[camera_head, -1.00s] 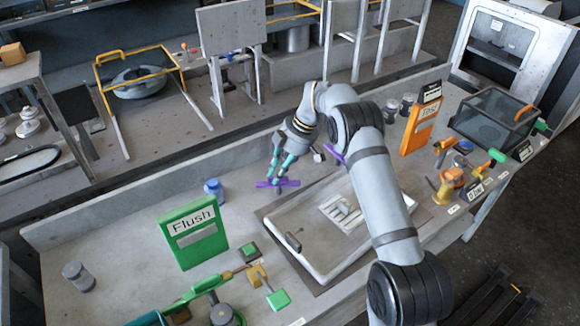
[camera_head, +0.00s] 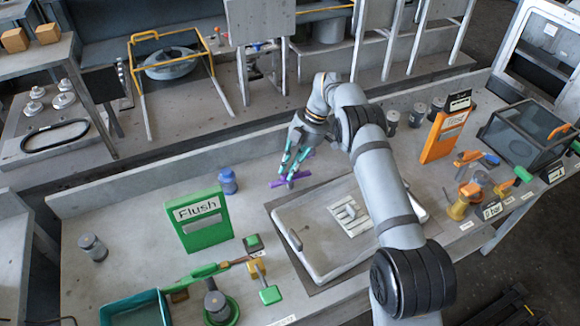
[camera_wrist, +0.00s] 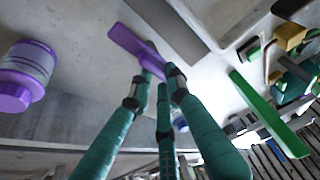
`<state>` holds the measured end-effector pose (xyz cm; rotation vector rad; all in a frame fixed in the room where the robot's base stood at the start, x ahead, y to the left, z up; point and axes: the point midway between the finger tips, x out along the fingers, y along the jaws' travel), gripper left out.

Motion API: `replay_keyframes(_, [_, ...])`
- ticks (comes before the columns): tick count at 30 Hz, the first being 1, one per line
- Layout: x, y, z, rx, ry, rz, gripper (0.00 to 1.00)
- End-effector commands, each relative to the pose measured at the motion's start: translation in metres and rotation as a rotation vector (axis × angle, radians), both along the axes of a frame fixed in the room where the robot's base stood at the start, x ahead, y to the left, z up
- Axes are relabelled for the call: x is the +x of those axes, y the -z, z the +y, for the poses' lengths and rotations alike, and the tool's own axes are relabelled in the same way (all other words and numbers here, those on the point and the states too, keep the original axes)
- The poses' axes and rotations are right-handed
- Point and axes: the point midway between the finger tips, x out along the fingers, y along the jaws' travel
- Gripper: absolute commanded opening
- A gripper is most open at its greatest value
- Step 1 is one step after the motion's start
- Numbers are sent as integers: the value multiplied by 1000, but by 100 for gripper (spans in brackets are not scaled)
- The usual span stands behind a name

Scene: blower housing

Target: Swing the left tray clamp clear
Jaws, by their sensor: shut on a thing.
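The left tray clamp, a flat purple bar (camera_head: 280,184), lies at the far left corner of the pale tray (camera_head: 318,270). It also shows in the wrist view, where the purple bar (camera_wrist: 130,40) sticks out past the fingertips. My gripper (camera_head: 290,176) points down at the bar with its teal fingers shut on it. In the wrist view the fingertips (camera_wrist: 160,75) meet at the bar's near end. The clamp's pivot cannot be made out. My arm crosses over the right part of the tray and hides it.
A green "Flush" box (camera_head: 205,236) stands left of the tray, with a small blue jar (camera_head: 228,182) behind it. Green and yellow levers (camera_head: 268,293) lie in front. An orange box (camera_head: 440,138) and a dark mesh bin (camera_head: 515,138) stand at the right.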

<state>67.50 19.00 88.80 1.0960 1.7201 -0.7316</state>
Motion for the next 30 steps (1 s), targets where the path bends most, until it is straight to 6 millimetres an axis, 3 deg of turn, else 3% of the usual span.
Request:
replay_keyframes(9, [0, 1, 0, -2, -1, 0, 0])
replay_keyframes(10, [0, 1, 0, -2, 0, 0, 18])
replay_keyframes(14, [0, 1, 0, -1, 0, 0, 26])
replay_keyframes(23, [1, -2, -1, -1, 0, -1, 26])
replay_keyframes(30, [7, -33, -12, 0, 2, -5, 26])
